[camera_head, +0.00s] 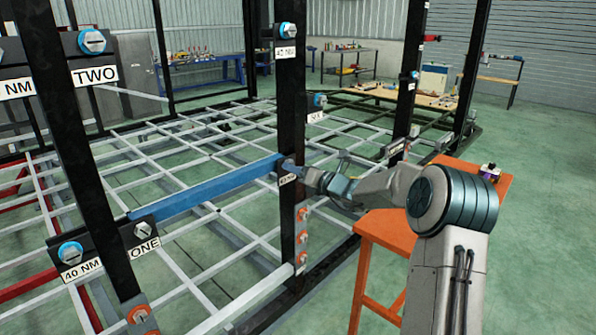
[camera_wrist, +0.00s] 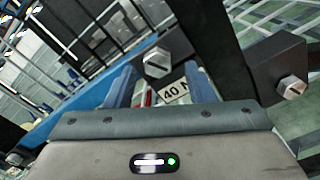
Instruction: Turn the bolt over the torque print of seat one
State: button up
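Seat ONE is at lower left in the head view, with its sign ONE (camera_head: 144,248) under a silver bolt (camera_head: 143,230). Beside it, a bolt on a blue washer (camera_head: 70,251) sits over a 40 NM print (camera_head: 81,269). My gripper (camera_head: 290,170) is at the middle post, by the far end of the blue beam, not at these bolts. In the wrist view its two blue fingers (camera_wrist: 160,80) are apart and empty. A slotted silver bolt (camera_wrist: 157,62) shows between and beyond them, above a print reading 40 N (camera_wrist: 174,92), partly covered by a finger.
The blue beam (camera_head: 200,190) runs from seat one to the middle post (camera_head: 290,100). Another bolt (camera_wrist: 291,88) on a dark block is right in the wrist view. An orange table (camera_head: 385,228) stands by my arm. Open white lattice (camera_head: 215,235) lies below.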

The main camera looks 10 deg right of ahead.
jog(key=shift+a, duration=0.1)
jog(key=b+v, duration=0.1)
jog(key=v, duration=1.3)
jog(key=shift+w, duration=0.1)
jog(key=s+a+f+n+g+h, duration=0.1)
jog(key=s+a+f+n+g, duration=0.1)
jog(key=s+a+n+g, duration=0.45)
jog(key=s+a+f+n+g+h, duration=0.15)
jog(key=s+a+n+g, duration=0.25)
jog(key=s+a+n, duration=0.55)
jog(key=s+d+f+n+h+p, duration=0.1)
jog(key=s+d+n+h, duration=0.2)
jog(key=s+n, duration=0.6)
jog(key=s+d+f+n+g+h+p, duration=0.1)
jog(key=s+d+n+h, duration=0.3)
jog(key=s+n, duration=0.5)
jog(key=shift+s+d+n+h, duration=0.3)
jog(key=shift+s+h, duration=0.25)
jog(key=shift+s, duration=0.4)
